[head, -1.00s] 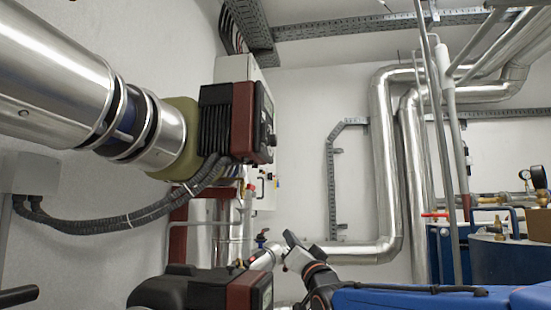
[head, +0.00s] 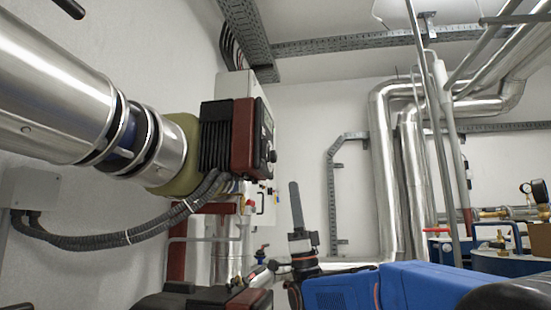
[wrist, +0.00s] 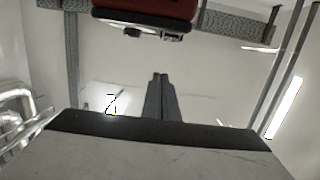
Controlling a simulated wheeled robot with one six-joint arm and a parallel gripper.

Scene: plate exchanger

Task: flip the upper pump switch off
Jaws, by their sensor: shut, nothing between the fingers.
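The upper pump (head: 232,136) is a black, ribbed and dark red box on the silver pipe in the head view, with a round dark knob on its right-facing side. In the wrist view its red body (wrist: 148,12) shows at the top, with small dark and grey parts along its lower edge; I cannot tell the switch's position. My gripper (head: 294,188) points upward, below and to the right of the pump, apart from it. In the wrist view my gripper's fingers (wrist: 160,78) are together and empty, below the pump.
A lower pump (head: 215,300) with a dark red side is at the bottom of the head view. Thick grey cables (head: 130,236) hang below the upper pump. Tall silver pipes (head: 385,150) stand to the right. Open space lies between them and the pump.

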